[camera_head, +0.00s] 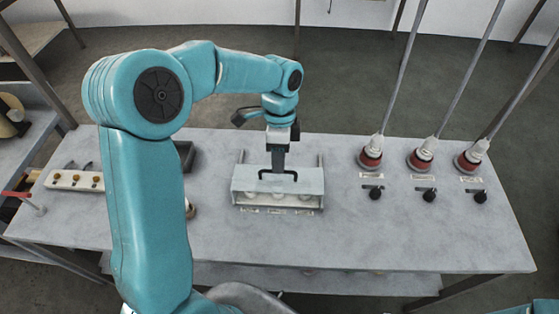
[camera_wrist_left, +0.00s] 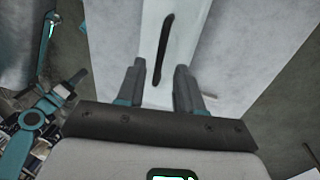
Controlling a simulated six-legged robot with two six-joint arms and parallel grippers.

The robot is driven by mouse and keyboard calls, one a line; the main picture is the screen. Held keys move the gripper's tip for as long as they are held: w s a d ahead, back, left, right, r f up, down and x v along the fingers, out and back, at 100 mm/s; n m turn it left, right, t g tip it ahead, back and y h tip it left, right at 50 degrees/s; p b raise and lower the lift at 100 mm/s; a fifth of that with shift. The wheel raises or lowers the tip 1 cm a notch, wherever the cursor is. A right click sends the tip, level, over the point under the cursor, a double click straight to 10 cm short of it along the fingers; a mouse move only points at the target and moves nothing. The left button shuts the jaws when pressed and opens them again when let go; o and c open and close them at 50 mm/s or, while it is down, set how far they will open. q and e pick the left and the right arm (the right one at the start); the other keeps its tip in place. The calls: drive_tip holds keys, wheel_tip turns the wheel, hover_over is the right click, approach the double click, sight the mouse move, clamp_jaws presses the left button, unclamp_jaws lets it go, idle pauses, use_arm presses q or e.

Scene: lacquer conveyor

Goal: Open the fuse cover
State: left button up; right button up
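The fuse cover (camera_head: 250,183) is a pale grey lid on a shallow box in the middle of the table, and it looks closed. Its dark handle (camera_head: 290,173) is on top. My left gripper (camera_head: 278,164) points down over the cover, right at the handle, and partly hides it. In the left wrist view the two fingers (camera_wrist_left: 160,68) are apart, and the handle (camera_wrist_left: 165,42) runs lengthwise ahead of and between them on the pale cover (camera_wrist_left: 152,25). I cannot tell whether the fingers touch it. My right gripper is not in view.
Several round pale parts show under the cover's front edge. Three red-and-white plugs with cables, one being the nearest plug (camera_head: 371,154), stand to the right above black knobs (camera_head: 375,193). A pale strip with orange knobs (camera_head: 75,180) lies left. The table (camera_head: 400,240) is clear in front.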

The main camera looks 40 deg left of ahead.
sight(278, 182)
use_arm(q)
drive_tip(key=shift+s+f, duration=0.5)
drive_tip(key=shift+f, duration=0.25)
drive_tip(key=shift+w+d+f, duration=0.1)
drive_tip(key=shift+w+f, duration=0.2)
drive_tip(key=shift+w, duration=0.1)
drive_tip(key=shift+s+r, duration=0.1)
drive_tip(key=shift+s, duration=0.15)
drive_tip(key=c, duration=0.6)
drive_tip(key=shift+w, duration=0.1)
clamp_jaws()
